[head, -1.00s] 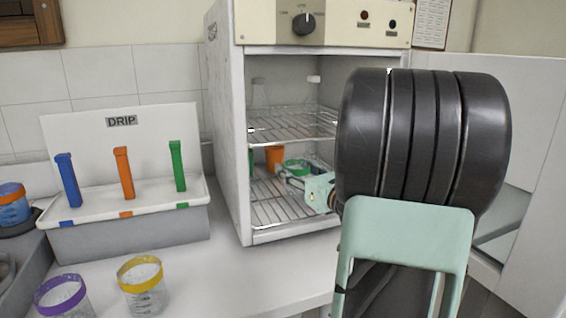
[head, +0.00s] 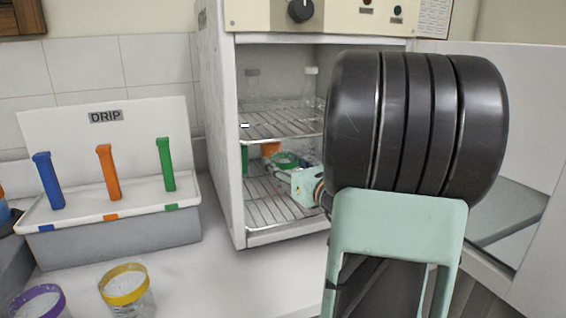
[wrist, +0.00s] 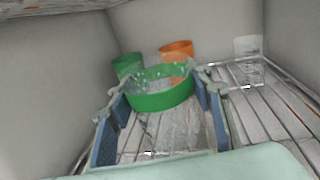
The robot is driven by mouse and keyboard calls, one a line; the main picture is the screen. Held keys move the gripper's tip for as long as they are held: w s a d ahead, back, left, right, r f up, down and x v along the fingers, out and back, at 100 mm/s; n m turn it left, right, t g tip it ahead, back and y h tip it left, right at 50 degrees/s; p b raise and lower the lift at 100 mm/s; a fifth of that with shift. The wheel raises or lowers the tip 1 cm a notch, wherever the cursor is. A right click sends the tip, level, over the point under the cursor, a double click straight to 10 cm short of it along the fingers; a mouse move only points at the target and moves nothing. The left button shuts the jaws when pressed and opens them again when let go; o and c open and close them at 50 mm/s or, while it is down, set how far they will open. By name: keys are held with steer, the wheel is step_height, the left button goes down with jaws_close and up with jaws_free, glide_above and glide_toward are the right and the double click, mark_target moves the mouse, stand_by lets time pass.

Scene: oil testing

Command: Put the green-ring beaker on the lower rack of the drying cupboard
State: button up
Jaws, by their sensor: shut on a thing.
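The green-ring beaker (wrist: 160,98) is between the two blue-padded fingers of my gripper (wrist: 160,88), which is shut on it. In the head view the beaker (head: 285,160) is inside the drying cupboard (head: 238,140), between the upper rack (head: 275,124) and the lower rack (head: 265,203). It looks about upright, above the lower rack's wires. I cannot tell whether its base touches them. My forearm hides the cupboard's right part, and my fingers are barely visible in the head view.
An orange cup (wrist: 176,50) and another green cup (wrist: 127,65) stand behind the held beaker, with clear glassware (wrist: 248,62) at right. Bare rack shows in front. Outside are a drip stand (head: 120,235), a yellow-ring beaker (head: 124,286) and a purple-ring beaker (head: 38,303).

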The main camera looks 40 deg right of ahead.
steer(key=o, duration=0.7)
steer(key=shift+f, duration=0.15)
steer(key=o, duration=0.5)
steer(key=shift+r, duration=0.2)
steer(key=s, duration=0.4)
steer(key=s+p, duration=0.1)
steer(key=s, duration=0.3)
steer(key=s+a, duration=0.1)
steer(key=s, duration=0.3)
steer(key=shift+w, duration=0.1)
